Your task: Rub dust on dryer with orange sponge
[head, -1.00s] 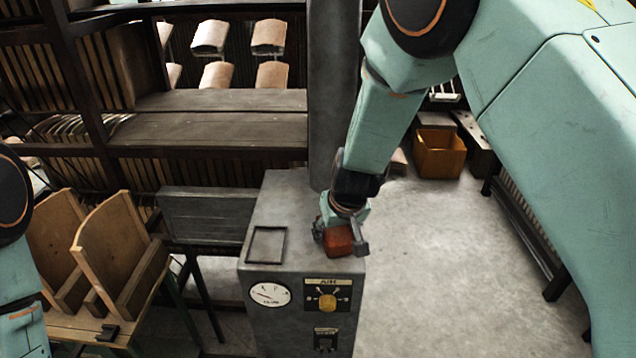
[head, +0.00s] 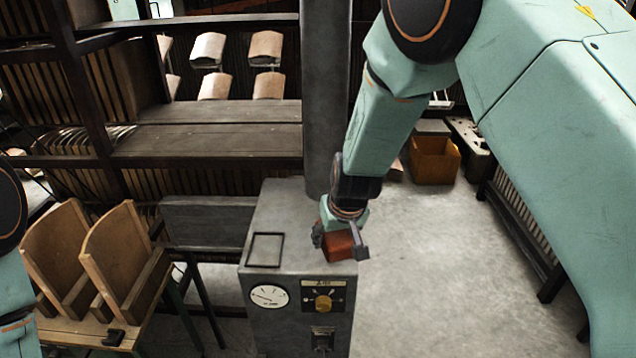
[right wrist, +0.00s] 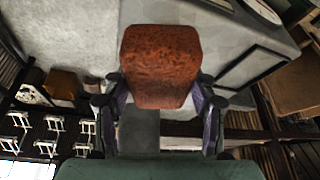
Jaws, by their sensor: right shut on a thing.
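The dryer (head: 280,222) is a grey metal cabinet with a gauge and a knob on its front, standing in the middle of the head view. My right gripper (head: 340,244) is shut on the orange-red sponge (head: 338,247), at the right front part of the dryer's top. The sponge also shows in the right wrist view (right wrist: 160,65), between both fingers, with the grey top behind it. I cannot tell whether the sponge touches the top. No dust can be made out clearly. My left gripper is out of view; only part of its arm shows at the left edge.
A dark square frame (head: 265,250) lies on the dryer's top, left of the sponge. A grey column (head: 325,100) rises behind it. Wooden pieces (head: 120,255) stand on a bench at the left. An orange bin (head: 435,160) sits at the back right; the floor there is open.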

